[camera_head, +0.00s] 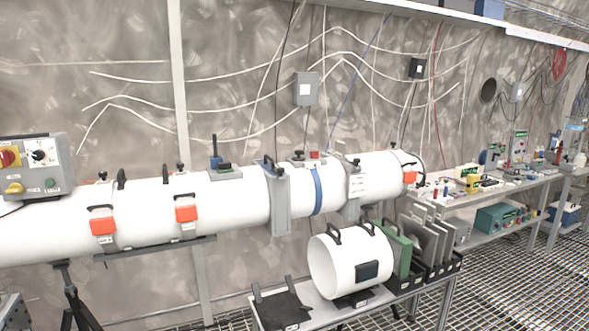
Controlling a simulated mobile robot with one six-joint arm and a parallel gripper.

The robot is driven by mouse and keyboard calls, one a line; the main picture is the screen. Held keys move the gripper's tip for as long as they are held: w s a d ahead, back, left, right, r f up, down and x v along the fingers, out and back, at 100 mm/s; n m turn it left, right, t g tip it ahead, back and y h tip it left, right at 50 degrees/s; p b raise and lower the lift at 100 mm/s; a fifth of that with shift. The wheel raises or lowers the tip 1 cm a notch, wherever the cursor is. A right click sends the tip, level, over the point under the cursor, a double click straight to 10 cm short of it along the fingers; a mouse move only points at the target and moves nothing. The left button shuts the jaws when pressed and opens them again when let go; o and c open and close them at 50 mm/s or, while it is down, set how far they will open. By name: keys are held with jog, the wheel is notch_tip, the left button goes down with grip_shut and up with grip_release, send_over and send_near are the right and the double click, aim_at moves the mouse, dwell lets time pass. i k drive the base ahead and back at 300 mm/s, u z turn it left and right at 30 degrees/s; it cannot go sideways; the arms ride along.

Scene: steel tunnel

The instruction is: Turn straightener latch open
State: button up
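A long white tube (235,201) runs along the wall from the left edge to the right of the middle. Two orange latches, one at the left (103,226) and one just right of it (187,214), sit on its front side, each with a black handle above. A third orange latch (410,177) sits near the tube's far right end. I cannot tell which of them is the straightener latch, or whether they are open or closed. My gripper is not in view.
A grey control box (38,168) with knobs stands on the tube at the left. A short white cylinder (340,262) and several upright panels (420,240) rest on a low bench (318,313) before the tube. Shelves with small items (490,190) stand right. Grated floor (515,280) is open at lower right.

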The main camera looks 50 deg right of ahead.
aim_at(280, 171)
jog(key=z, duration=0.2)
jog(key=i, duration=0.95)
jog(key=u, duration=0.3)
